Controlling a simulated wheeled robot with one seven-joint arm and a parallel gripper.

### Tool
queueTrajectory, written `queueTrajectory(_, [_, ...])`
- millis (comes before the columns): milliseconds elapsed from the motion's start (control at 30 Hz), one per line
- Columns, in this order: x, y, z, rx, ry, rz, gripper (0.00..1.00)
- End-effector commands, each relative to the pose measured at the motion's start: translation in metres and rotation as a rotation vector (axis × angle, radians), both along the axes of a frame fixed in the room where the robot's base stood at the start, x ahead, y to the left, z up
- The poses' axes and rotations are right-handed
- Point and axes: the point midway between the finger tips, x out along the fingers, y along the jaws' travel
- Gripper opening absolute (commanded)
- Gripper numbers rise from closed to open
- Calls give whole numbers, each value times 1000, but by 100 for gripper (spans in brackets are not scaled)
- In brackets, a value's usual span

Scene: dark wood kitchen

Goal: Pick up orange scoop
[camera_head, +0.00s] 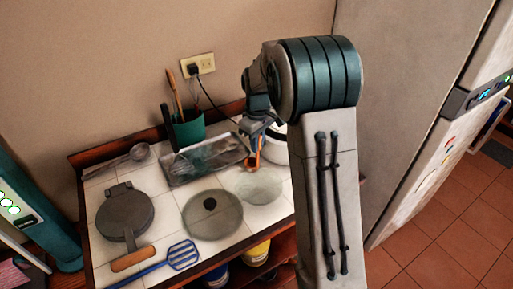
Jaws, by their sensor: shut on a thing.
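The orange scoop (256,154) is at my gripper (257,135), near the back right of the white-topped counter (168,220). My gripper is shut on the scoop, with the scoop's orange part hanging below the fingers. The scoop is small in the picture, and I cannot tell whether it touches the counter. My arm hides part of the counter's right side.
A metal tray (190,172) lies left of my gripper, with a green utensil pot (188,131) behind it. A round lid (225,215), glass dish (260,187), waffle iron (125,212) and blue spatula (183,254) lie in front.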

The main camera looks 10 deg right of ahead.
Motion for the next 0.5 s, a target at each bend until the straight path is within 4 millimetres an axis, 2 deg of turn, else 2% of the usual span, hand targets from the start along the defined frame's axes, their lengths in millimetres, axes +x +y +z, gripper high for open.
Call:
queueTrajectory(267, [0, -1, 38, 1, -6, -1, 0])
queueTrajectory(500, [-28, -43, 64, 0, -5, -6, 0])
